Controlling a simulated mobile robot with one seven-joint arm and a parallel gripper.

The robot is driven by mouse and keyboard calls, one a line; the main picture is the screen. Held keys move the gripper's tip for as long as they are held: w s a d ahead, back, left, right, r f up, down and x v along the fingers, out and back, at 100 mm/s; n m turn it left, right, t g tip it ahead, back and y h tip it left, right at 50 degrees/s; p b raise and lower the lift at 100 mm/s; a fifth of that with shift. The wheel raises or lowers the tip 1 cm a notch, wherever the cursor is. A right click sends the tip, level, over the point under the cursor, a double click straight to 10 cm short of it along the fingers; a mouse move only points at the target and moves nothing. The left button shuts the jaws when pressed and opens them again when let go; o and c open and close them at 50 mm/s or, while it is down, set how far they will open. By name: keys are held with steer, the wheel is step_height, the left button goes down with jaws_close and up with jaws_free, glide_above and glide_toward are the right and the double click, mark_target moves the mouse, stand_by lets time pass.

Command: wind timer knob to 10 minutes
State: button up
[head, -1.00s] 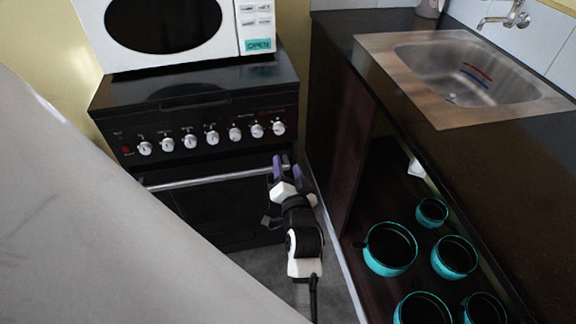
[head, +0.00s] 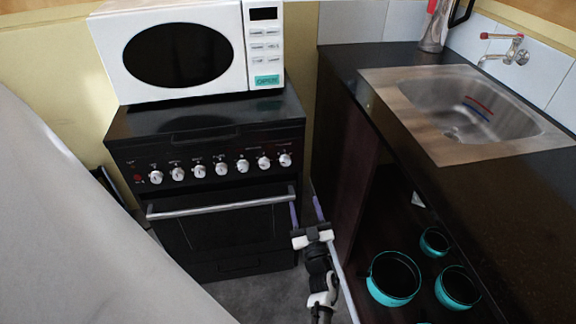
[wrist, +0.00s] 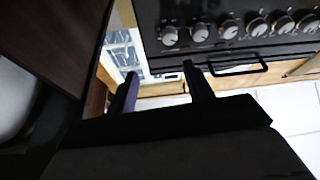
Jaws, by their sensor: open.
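The black cooker (head: 205,120) has a front panel with a row of several white-and-silver knobs. The rightmost knob (head: 285,160) also shows in the wrist view (wrist: 168,36), where the cooker appears upside down. I cannot read the labels, so which knob is the timer is unclear. My gripper (head: 306,210) is open and empty, its two purple fingers spread, below and just right of the rightmost knob, near the right end of the oven handle. In the wrist view its dark fingers (wrist: 163,86) are apart and touch no knob.
The silver oven handle (head: 220,207) crosses the cooker's door. A white microwave (head: 260,45) stands on the cooker. At right, a dark counter (head: 345,62) holds a sink (head: 470,100); teal-rimmed pots (head: 393,278) stand below it. Bare floor (head: 265,295) shows in front.

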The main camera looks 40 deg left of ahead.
mark_target(287, 165)
steer(key=shift+n+g+y, duration=0.4)
steer(key=shift+n+g, duration=0.3)
steer(key=shift+n, duration=0.1)
steer(key=x, duration=0.4)
steer(key=p+x, duration=0.1)
steer(key=x, duration=0.4)
steer(key=a+x, duration=0.1)
steer(key=x, duration=0.3)
steer(key=shift+s+a+f, duration=0.1)
steer(key=shift+s+f, duration=0.1)
steer(key=shift+f, duration=0.1)
steer(key=c, duration=1)
